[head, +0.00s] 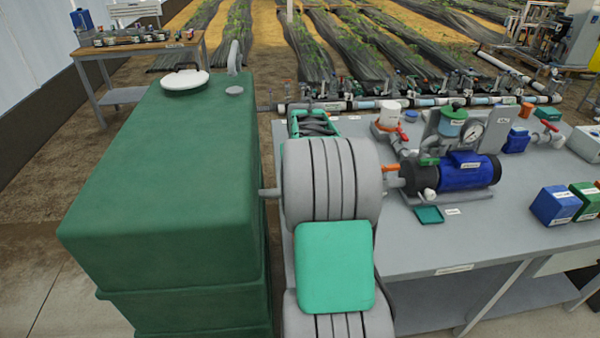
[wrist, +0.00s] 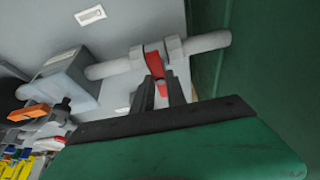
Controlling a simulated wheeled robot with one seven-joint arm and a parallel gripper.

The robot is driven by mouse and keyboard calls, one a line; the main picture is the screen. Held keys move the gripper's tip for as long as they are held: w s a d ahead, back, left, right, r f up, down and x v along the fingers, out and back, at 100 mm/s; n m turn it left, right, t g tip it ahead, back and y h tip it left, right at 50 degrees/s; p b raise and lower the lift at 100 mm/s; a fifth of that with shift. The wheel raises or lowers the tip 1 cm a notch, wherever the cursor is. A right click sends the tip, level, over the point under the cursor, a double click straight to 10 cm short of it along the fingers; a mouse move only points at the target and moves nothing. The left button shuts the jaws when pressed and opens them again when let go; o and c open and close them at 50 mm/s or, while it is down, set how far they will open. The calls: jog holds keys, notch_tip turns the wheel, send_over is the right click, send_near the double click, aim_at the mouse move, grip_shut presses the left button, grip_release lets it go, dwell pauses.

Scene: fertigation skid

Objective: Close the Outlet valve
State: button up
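In the wrist view a pale grey valve (wrist: 172,49) with a red lever (wrist: 153,62) sits on a grey pipe (wrist: 208,42) beside the green tank (wrist: 232,62). I cannot read any label that names it as the Outlet valve. My gripper (wrist: 160,82) has its two dark fingers apart, one on each side of the lever's free end. Whether they touch the lever is not clear. In the head view my arm hides the gripper and this valve. A short grey pipe stub (head: 269,192) shows between tank and arm.
The green tank (head: 160,170) stands close on the left. On the grey bench (head: 430,235) are a blue pump (head: 465,172), a pressure gauge (head: 471,131), an orange lever (head: 390,168) and another red lever (head: 549,125). A clear-sided housing (wrist: 68,78) adjoins the pipe.

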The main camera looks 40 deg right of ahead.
jog(key=o, duration=0.4)
jog(key=shift+r, duration=0.1)
jog(key=v, duration=0.7)
jog(key=shift+s+a+r, duration=0.1)
jog(key=shift+s+r, duration=0.05)
jog(key=shift+r, duration=0.1)
